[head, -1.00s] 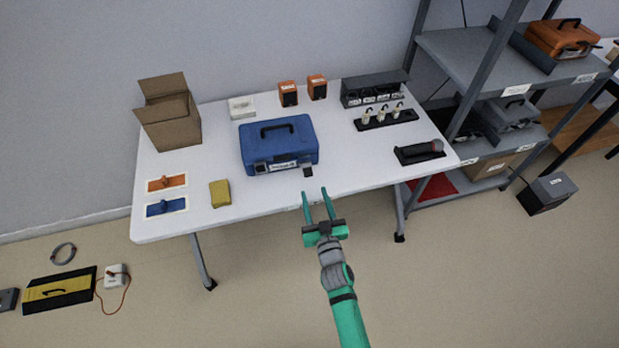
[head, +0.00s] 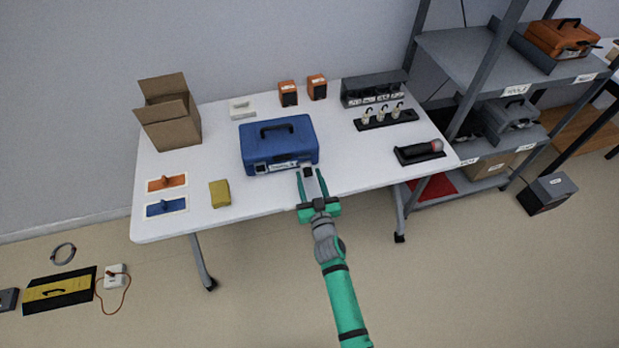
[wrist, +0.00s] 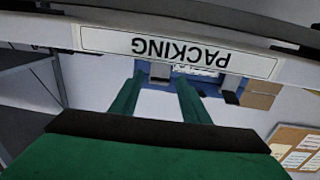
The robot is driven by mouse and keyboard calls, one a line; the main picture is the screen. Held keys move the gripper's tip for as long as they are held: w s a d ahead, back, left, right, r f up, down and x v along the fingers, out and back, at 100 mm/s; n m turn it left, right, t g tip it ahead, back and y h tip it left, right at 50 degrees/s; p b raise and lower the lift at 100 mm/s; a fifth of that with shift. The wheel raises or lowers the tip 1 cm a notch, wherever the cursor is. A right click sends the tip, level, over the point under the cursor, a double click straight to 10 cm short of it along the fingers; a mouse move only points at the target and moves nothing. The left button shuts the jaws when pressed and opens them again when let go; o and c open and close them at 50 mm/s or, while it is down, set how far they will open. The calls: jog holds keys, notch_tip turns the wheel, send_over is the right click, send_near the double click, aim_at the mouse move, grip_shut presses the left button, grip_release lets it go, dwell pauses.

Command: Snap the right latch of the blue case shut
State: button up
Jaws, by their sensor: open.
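The blue case (head: 280,130) lies closed on the white table, handle up, its front towards me. Its left latch (head: 261,168) lies against the front face. Its right latch (head: 308,170), a small dark grey flap, sticks out from the front, lower than the left one. My gripper (head: 309,174) is open at the table's front edge, its green fingertips on either side of the right latch in the head view. In the wrist view the right latch (wrist: 160,70) shows between the fingertips, with part of the blue case (wrist: 208,84) behind. I cannot tell whether a finger touches it.
The white table's front edge (wrist: 55,32) bears a PACKING label, upside down in the wrist view. A yellow block (head: 220,194) lies left of the case. A black tray with a microphone (head: 420,152) lies to the right. The table between is bare.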

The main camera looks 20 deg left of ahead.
jog(key=shift+w+a, duration=0.1)
jog(key=shift+w, duration=0.05)
jog(key=c, duration=1.1)
jog(key=shift+o, duration=0.2)
